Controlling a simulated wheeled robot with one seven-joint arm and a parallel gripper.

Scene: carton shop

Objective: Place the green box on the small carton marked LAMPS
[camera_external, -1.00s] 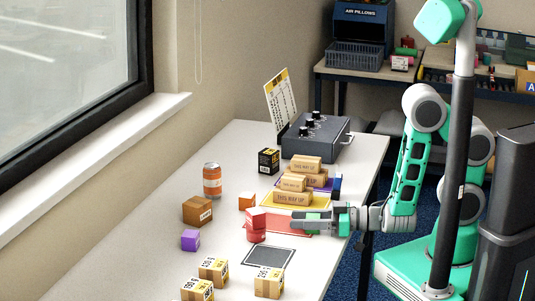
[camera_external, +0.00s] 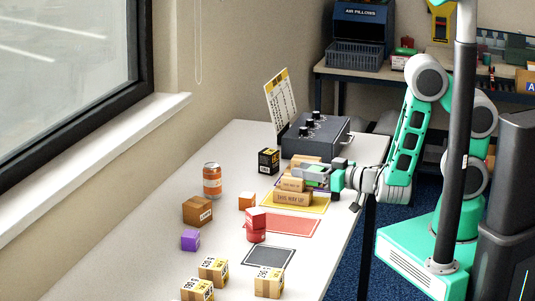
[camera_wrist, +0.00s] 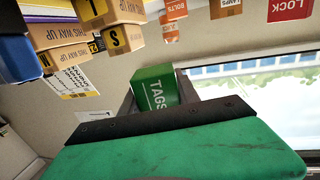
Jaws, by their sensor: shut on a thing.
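The green box (camera_wrist: 155,90), marked TAGS, sits between the fingers of my gripper (camera_external: 312,176) in the wrist view. My gripper is shut on it. In the external view the gripper is over the right side of the table, beside the stacked THIS WAY UP cartons, and the box is hard to make out there. The small brown carton marked LAMPS (camera_wrist: 226,7) shows at the top edge of the wrist view, partly cut off. It appears to be the brown carton (camera_external: 197,211) left of the orange box, well away from my gripper; its top is bare.
The orange BOLTS box (camera_external: 246,201), red LOCK box (camera_external: 256,217), orange can (camera_external: 212,181) and purple box (camera_external: 190,240) stand near the carton. THIS WAY UP cartons (camera_external: 292,197) stand close to my gripper. Several yellow-topped cartons are at the front.

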